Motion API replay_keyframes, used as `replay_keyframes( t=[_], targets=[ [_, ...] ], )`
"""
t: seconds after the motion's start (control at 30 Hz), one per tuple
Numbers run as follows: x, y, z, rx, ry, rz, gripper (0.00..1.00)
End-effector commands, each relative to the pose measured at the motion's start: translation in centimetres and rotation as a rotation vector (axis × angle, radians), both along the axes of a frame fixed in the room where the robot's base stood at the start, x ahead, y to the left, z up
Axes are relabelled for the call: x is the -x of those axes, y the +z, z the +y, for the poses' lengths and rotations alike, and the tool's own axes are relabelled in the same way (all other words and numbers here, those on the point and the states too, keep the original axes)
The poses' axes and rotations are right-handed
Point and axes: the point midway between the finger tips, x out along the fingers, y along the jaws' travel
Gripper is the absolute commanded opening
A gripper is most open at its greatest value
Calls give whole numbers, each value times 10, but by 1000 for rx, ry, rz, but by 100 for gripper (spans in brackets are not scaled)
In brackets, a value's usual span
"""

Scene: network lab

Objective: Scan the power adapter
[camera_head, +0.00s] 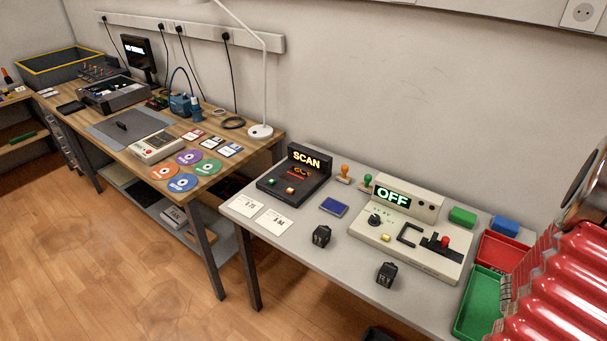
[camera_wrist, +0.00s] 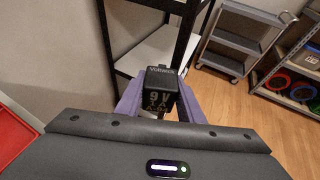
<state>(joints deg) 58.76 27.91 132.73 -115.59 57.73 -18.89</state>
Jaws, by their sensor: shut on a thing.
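In the wrist view my gripper (camera_wrist: 160,97) has its purple fingers closed on either side of a black power adapter (camera_wrist: 161,84). The gripper and this adapter do not show in the head view. There, the black scanner (camera_head: 293,180) with a lit "SCAN" sign stands at the left of the grey table. Two other black adapter-like blocks lie on that table, one near the middle (camera_head: 321,236) and one near the front edge (camera_head: 386,274).
A beige device (camera_head: 410,226) reading "OFF" stands right of the scanner. Paper cards (camera_head: 272,222), a blue pad (camera_head: 333,207) and stamps (camera_head: 344,173) lie around the scanner. Red (camera_head: 500,252) and green (camera_head: 478,300) trays are at the right. Shelves (camera_wrist: 230,45) stand beyond the gripper.

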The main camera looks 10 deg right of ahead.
Motion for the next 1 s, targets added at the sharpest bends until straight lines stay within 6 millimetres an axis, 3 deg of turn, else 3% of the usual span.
replay_keyframes(
  t=[0.13,0.23,0.47,0.77,1.0],
  targets=[
    [-10,2,2,1,22,-1,8],
    [-30,4,6,2,67,-3,8],
    [-110,13,31,2,251,-10,8],
    [-218,27,90,1,524,-17,8],
    [-293,37,154,-1,742,-19,8]
  ],
)
